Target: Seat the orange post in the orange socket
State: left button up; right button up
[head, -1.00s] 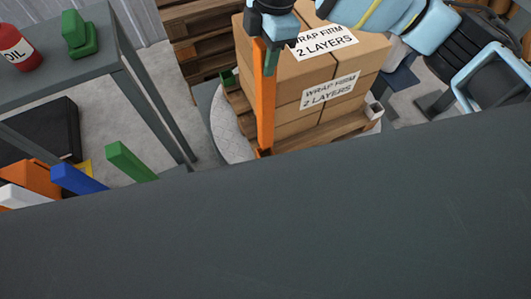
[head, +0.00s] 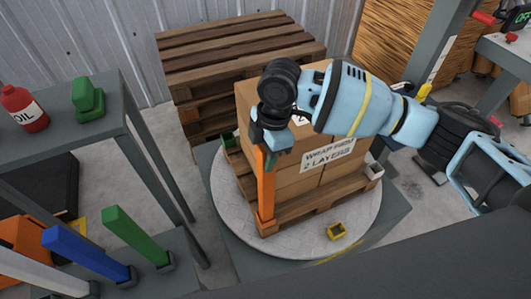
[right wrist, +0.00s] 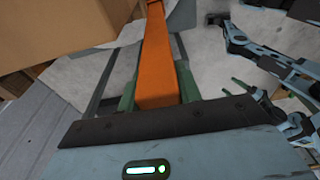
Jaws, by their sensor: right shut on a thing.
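My right gripper (head: 268,138) is shut on the upper part of the orange post (head: 266,180), which hangs nearly upright at the near left corner of the boxes. The orange socket (head: 266,225) is at the pallet's near corner. The post's lower end meets the socket in the head view; I cannot tell how deep it sits. In the right wrist view the post (right wrist: 158,60) runs between the green fingers of the gripper (right wrist: 157,85). My left gripper does not show in the head view.
Stacked boxes (head: 330,158) stand on a pallet (head: 310,203) on a round plate (head: 300,244). A yellow socket (head: 338,231) is on the plate. A grey table (head: 60,90) holds a red oil bottle (head: 22,108).

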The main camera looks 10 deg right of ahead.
jog(key=shift+f, duration=0.2)
jog(key=o, duration=1)
jog(key=shift+o, duration=0.2)
jog(key=shift+r, duration=0.15)
jog(key=r, duration=0.4)
jog(key=d+r, duration=0.1)
jog(key=r, duration=0.7)
jog(key=shift+w+d+p, duration=0.15)
jog(key=shift+d+p, duration=0.2)
jog(key=shift+p, duration=0.05)
jog(key=shift+f, duration=0.1)
